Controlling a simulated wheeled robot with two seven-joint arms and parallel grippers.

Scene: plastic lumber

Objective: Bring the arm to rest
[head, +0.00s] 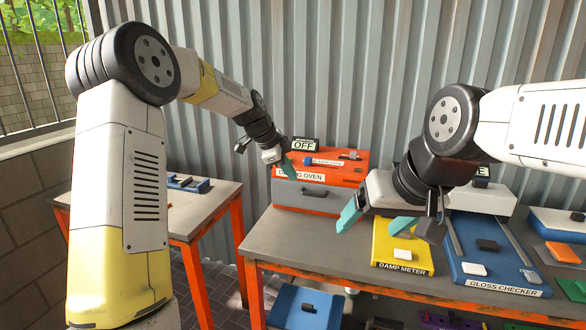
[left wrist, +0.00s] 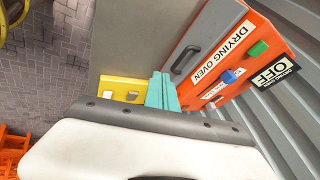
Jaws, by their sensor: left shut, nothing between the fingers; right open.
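My left arm (head: 205,85) reaches in from the left and bends down toward the orange drying oven (head: 330,172). My left gripper (head: 288,166) is shut and empty, with its teal fingers overlapping the oven's left front in the head view. In the left wrist view the closed fingers (left wrist: 162,92) point away from the camera, and the oven (left wrist: 225,60) is to their right. Whether they touch it I cannot tell. My right gripper (head: 374,220) is open, its fingers spread beside and over the yellow damp meter (head: 404,256).
The grey bench (head: 285,235) has orange legs. A blue gloss checker (head: 495,262) and coloured plates stand at its right. A side table (head: 215,198) holds a blue item (head: 188,183). A corrugated metal wall (head: 340,60) closes the back. The bench's front left is bare.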

